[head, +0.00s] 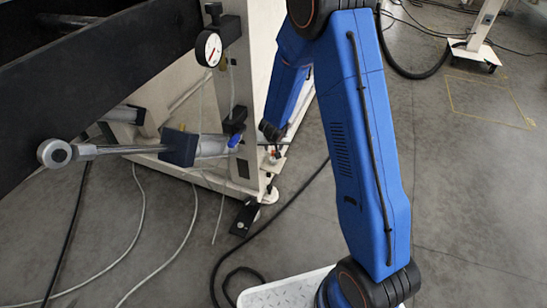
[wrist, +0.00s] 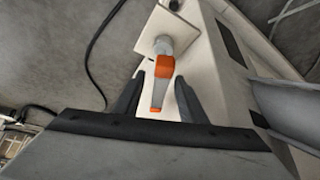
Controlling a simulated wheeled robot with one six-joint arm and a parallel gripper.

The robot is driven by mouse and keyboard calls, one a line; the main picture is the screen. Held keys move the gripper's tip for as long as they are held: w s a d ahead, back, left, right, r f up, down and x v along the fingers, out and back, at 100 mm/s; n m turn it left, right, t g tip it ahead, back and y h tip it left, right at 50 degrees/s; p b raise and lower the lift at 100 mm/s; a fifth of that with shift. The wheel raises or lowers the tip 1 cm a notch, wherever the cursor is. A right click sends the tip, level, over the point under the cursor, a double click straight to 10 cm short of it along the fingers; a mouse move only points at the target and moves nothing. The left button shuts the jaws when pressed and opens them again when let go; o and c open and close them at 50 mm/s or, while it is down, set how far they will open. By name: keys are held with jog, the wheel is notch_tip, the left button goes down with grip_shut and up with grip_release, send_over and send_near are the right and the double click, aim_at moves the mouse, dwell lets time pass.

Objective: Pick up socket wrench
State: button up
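A grey and orange tool (wrist: 164,67), which I take to be the socket wrench, shows in the wrist view. It has a grey cylindrical end over a pale plate, an orange collar, and a grey handle with an orange tip. My gripper (wrist: 157,95) is open, with its dark fingers to either side of the handle and visible gaps on both sides. In the head view a small orange spot (head: 273,157) shows just below my gripper (head: 271,137), at the pale machine's foot; the tool's shape is too small to tell there.
The pale machine frame (wrist: 215,60) stands close to my gripper's right. A metal cylinder (head: 212,146) with a rod and round eye (head: 53,153) juts out left. A dial gauge (head: 208,49) hangs above. Cables (head: 140,215) lie on the grey floor. A black pedal (head: 244,217) stands near the foot.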

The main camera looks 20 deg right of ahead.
jog(key=shift+w+f, duration=0.15)
jog(key=shift+f, duration=0.1)
grip_shut()
jog(key=shift+r, duration=0.1)
